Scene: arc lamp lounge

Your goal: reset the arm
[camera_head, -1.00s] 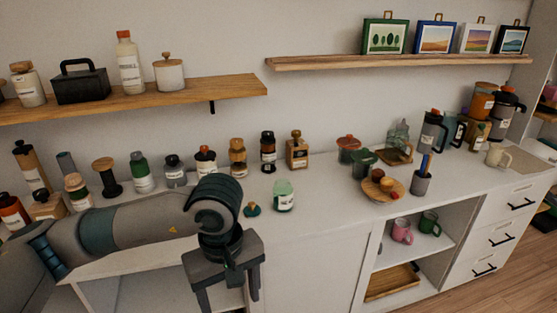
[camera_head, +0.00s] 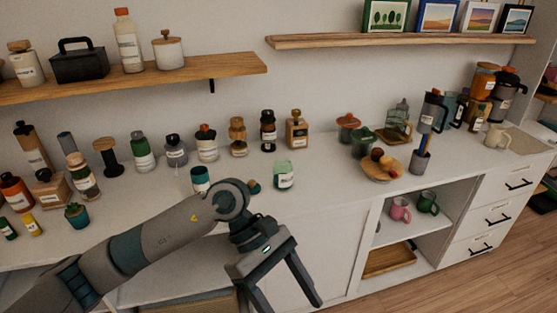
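My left arm comes in from the lower left of the head view. Its gripper (camera_head: 284,301) hangs in front of the cabinet, below the counter's front edge. The two fingers are spread apart and point down, with nothing between them. My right gripper is not in view.
The white counter (camera_head: 330,190) holds many bottles and jars along the wall. A green-labelled jar (camera_head: 284,175) and a teal cup (camera_head: 200,178) stand near my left arm. An open cabinet bay with a pink mug (camera_head: 400,209) lies to the right. Wooden shelves (camera_head: 400,38) hang above.

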